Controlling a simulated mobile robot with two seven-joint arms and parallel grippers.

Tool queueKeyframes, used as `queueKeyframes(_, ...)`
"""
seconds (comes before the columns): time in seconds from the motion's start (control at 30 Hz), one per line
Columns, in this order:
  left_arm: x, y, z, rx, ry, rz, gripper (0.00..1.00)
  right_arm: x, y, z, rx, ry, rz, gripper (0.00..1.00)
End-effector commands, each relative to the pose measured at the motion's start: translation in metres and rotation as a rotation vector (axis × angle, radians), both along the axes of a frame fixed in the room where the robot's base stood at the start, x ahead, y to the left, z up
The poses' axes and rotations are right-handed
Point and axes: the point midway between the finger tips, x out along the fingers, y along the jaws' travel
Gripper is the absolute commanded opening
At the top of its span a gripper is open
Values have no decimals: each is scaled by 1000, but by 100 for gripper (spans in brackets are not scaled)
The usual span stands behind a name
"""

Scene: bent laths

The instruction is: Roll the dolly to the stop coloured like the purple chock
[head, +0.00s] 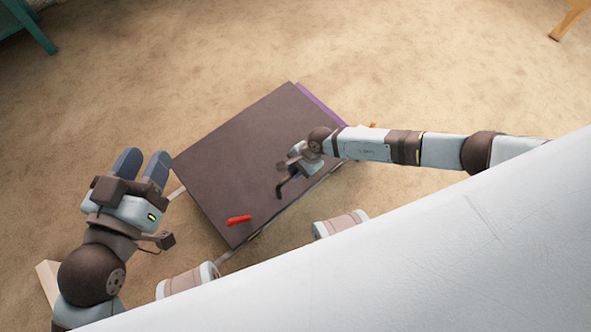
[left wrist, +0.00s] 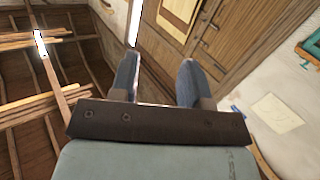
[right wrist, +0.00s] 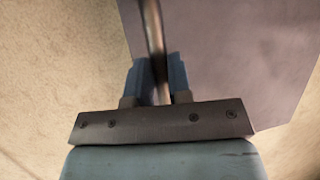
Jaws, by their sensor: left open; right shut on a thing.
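The dolly's dark brown deck (head: 240,150) lies on the carpet in the middle of the head view, turned at an angle. A purple strip (head: 318,103) shows along its far right edge; I cannot tell whether it is a stop or the chock. My right gripper (head: 291,176) is over the deck's right part. In the right wrist view it is shut on a metal bar (right wrist: 153,35), apparently the dolly's handle. A small red piece (head: 238,220) lies at the deck's near corner. My left gripper (head: 142,163) is open and empty, left of the deck and above the floor.
A bit of orange (head: 372,125) shows just beyond my right forearm. A teal leg (head: 38,30) stands at the far left, a wooden leg (head: 568,20) at the far right. The carpet (head: 220,60) beyond the deck is clear.

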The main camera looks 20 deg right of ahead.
Motion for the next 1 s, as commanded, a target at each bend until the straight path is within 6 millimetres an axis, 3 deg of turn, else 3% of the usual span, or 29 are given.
queueKeyframes(0.33, -1, 0, -1, -1, 4, 0, 43, 2, -8, -1, -9, -1, -4, 0)
queueKeyframes(0.37, -1, 0, -1, -2, 5, 0, 43, 2, -8, -1, -10, -2, -4, 23)
queueKeyframes(0.47, -1, -1, -1, -4, 6, 1, 43, 2, -7, -1, -9, -1, -4, 44)
queueKeyframes(0.77, 0, -1, 0, -10, 10, 3, 43, 1, -5, 2, -5, -1, -3, 44)
queueKeyframes(1.0, -5, -5, 7, -47, 79, -1, 43, 1, -20, 37, -7, -4, -4, 44)
